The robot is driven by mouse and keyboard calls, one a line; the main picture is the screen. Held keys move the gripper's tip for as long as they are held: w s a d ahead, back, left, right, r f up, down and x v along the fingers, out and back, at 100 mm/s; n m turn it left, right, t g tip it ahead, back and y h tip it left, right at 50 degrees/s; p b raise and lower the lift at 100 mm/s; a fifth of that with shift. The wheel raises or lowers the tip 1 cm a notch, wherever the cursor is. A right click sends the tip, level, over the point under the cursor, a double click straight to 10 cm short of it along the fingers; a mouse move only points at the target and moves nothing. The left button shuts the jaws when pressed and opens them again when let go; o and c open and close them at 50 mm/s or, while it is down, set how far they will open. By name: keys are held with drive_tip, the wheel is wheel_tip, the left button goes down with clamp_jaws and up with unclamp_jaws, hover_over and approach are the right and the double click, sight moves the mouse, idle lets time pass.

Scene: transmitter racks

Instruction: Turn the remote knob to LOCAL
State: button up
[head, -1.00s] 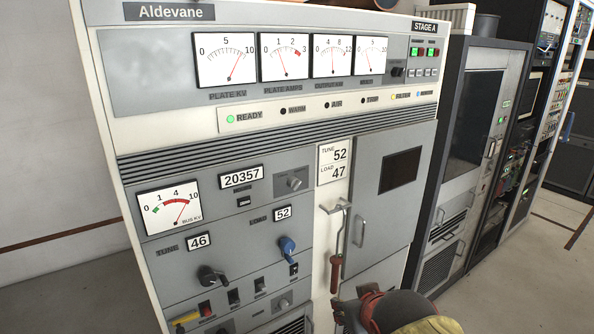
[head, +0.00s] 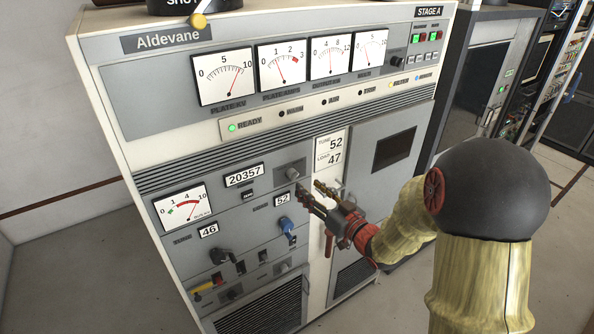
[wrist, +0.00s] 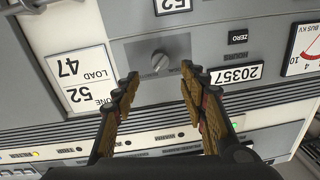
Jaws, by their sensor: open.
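A small grey knob (head: 291,172) sits on a square plate on the Aldevane cabinet's front, right of the 20357 counter. In the wrist view, which is upside down, the same knob (wrist: 160,62) shows with its grip ridge nearly vertical. I cannot read any REMOTE or LOCAL lettering, so I cannot confirm its name or setting. My gripper (head: 308,188) is at the panel just below and right of the knob in the head view. In the wrist view my gripper (wrist: 160,75) is open, its fingers to either side of the knob, apparently not touching it.
A blue knob (head: 287,227) and a black crank knob (head: 221,257) are lower on the panel. The TUNE/LOAD card (head: 329,150) is right of the knob. A red-handled lever hangs partly behind my gripper. Another small knob (head: 397,65) is beside the meters.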

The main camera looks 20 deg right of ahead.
sight(296, 177)
drive_tip(key=x, duration=0.7)
drive_tip(key=shift+w+p, duration=0.2)
drive_tip(key=shift+p, duration=0.2)
drive_tip(key=shift+c, duration=0.4)
drive_tip(key=shift+a, duration=0.1)
clamp_jaws()
